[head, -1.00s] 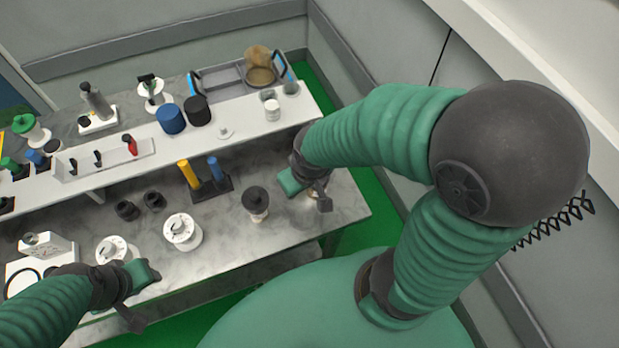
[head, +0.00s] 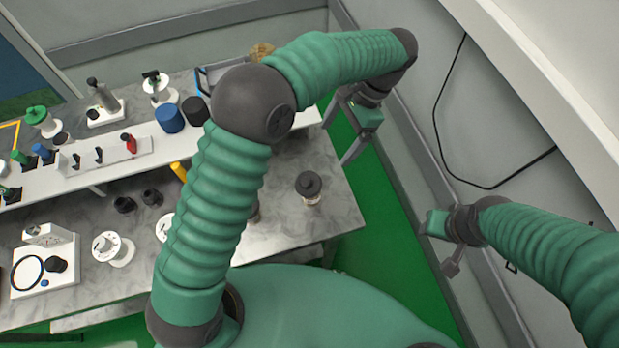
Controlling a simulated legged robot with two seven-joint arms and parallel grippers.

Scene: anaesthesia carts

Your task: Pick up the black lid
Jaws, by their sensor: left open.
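A black lid (head: 309,184) tops a small pale jar (head: 312,199) near the right end of the marble counter in the head view. My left gripper (head: 341,132) is open and empty, above and to the right of that jar, at the counter's right end. My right gripper (head: 449,244) hangs right of the counter over the green floor, apart from everything on it. Its finger spacing is unclear. Two small black caps (head: 138,201) stand farther left on the counter. My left arm covers part of the counter's middle, including most of another jar.
White dial-topped canisters (head: 113,249) and a white tray (head: 45,272) stand at the left. The wall is close on the right.

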